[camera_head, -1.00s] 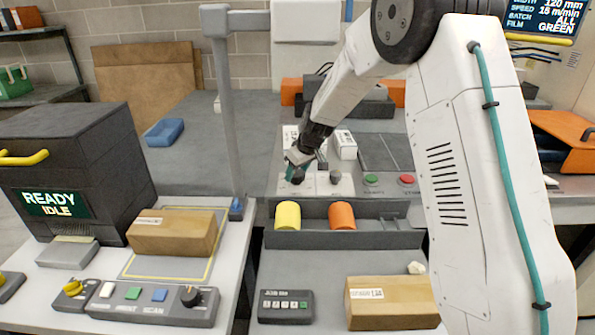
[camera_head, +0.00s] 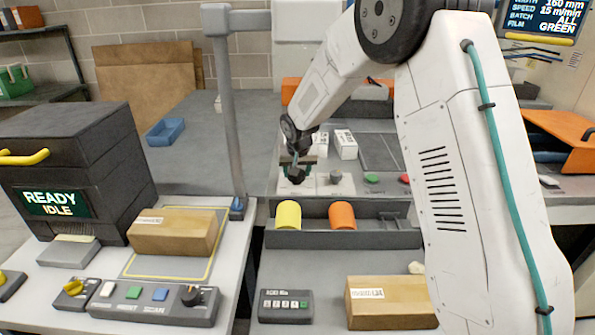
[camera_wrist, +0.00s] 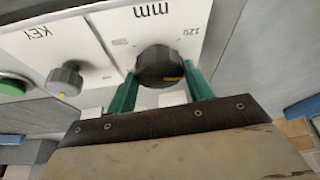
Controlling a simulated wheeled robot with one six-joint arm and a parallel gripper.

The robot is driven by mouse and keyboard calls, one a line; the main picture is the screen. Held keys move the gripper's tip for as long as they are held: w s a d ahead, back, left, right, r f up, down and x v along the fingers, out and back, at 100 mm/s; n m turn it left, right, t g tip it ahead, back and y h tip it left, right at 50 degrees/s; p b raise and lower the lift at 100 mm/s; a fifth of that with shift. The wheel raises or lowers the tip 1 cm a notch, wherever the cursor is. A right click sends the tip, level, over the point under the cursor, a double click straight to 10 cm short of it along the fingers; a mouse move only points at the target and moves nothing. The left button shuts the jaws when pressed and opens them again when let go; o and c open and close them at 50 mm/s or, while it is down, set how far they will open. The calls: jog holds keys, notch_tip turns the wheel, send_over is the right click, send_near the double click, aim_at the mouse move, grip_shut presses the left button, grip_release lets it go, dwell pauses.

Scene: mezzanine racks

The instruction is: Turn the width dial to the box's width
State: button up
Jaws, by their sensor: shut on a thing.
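The width dial (camera_wrist: 157,64) is a round black knob with a yellow mark, on a white panel (camera_wrist: 118,22) lettered "mm", with "120" beside the knob. My gripper (camera_wrist: 160,78) has its green fingers on both sides of the dial and is shut on it. In the head view my gripper (camera_head: 297,166) is over the dial (camera_head: 296,176) at the back panel. The screen (camera_head: 545,16) at the top right reads 160 mm. A brown box (camera_head: 172,232) lies on the left bench and another brown box (camera_head: 390,302) at the front; their labels are unreadable.
A second grey knob (camera_wrist: 65,76), marked KEY, stands beside the dial. A green button (camera_head: 371,179) and a red button (camera_head: 405,178) are to its right. Yellow (camera_head: 288,214) and orange (camera_head: 342,215) rolls lie in the tray in front. A grey post (camera_head: 230,110) rises at the left.

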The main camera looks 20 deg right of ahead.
jog(key=shift+w+a+m+h, duration=0.1)
jog(key=shift+m+h, duration=0.6)
jog(key=shift+m, duration=1.2)
jog(key=shift+g, duration=0.3)
jog(key=o, duration=1)
jog(key=v, duration=0.8)
